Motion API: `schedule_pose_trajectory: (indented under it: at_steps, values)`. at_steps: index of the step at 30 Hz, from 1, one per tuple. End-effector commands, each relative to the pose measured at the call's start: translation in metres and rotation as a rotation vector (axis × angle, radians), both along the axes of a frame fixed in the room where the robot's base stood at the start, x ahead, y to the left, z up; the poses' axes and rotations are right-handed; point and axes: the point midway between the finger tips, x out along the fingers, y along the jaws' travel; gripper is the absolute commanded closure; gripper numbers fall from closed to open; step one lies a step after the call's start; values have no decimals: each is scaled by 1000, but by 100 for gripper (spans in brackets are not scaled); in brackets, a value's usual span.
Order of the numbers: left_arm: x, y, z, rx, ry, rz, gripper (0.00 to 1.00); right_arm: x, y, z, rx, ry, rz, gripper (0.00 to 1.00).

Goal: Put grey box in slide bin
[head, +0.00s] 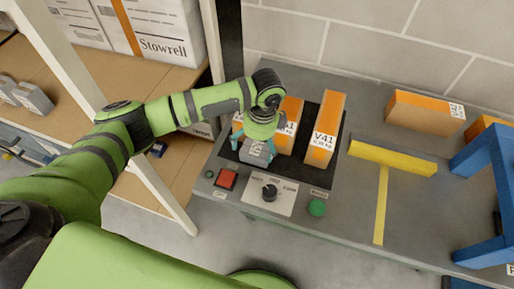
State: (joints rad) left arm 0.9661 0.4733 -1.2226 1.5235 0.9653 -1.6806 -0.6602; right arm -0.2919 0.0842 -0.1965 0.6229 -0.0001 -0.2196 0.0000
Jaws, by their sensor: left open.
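My left gripper (254,143) is open at the near left of a black mat (284,172) on the grey table. Its teal fingers are on either side of a small grey box (256,153) with a printed label. I cannot tell whether the fingers touch the box. The gripper's body hides part of the box. My right gripper is not in view. I cannot pick out a slide bin for certain; a blue frame (485,160) stands at the right edge, cut off by the picture.
Orange boxes labelled V41 (326,128) stand beside the grey box. Another orange box (424,113) lies at the back. Yellow tape (381,205) marks the table. A wooden rack (88,70) holds more grey boxes (33,97).

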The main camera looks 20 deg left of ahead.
Motion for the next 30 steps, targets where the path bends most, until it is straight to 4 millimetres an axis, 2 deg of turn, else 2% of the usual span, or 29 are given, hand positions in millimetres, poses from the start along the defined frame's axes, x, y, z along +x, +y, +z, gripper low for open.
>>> schedule_pose_trajectory:
  at_steps: [6,12,30]
  values:
    - [-1,-1,-28,1,3,1,0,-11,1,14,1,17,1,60]
    - [0,2,-50,1,0,1,0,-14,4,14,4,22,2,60]
    - [0,1,-55,-1,0,2,0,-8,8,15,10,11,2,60]
